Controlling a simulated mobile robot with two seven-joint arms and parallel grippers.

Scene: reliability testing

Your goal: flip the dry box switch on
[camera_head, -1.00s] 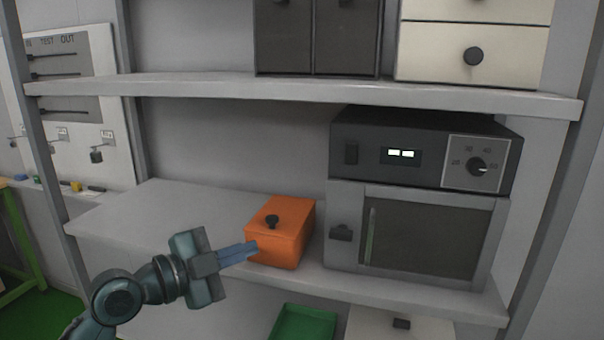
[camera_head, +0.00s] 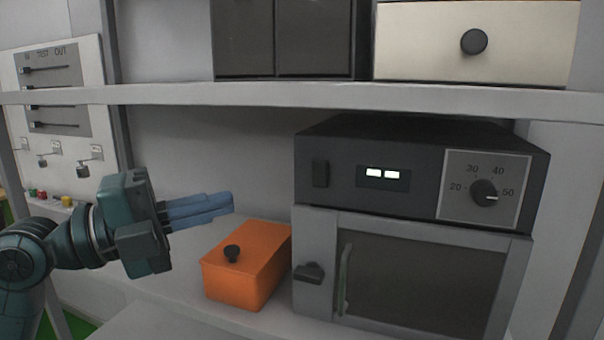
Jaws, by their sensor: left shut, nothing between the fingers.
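The dry box (camera_head: 345,250) stands on the middle shelf at the right, a grey unit with a dark upper panel and a windowed door. Its dark switch (camera_head: 320,173) sits at the left of the panel; its tilt is too small to tell. A lit display (camera_head: 382,174) and a dial (camera_head: 484,192) marked 20 to 50 are to its right. My left gripper (camera_head: 232,203) is shut and empty, left of the dry box and apart from it, a little lower than the switch. Its blue fingers point right. My right gripper is not in view.
An orange box (camera_head: 262,262) with a black knob stands on the shelf below my left gripper, left of the dry box. The upper shelf (camera_head: 270,94) runs above, bearing dark and cream drawers. A panel with sliders (camera_head: 52,90) is at the far left.

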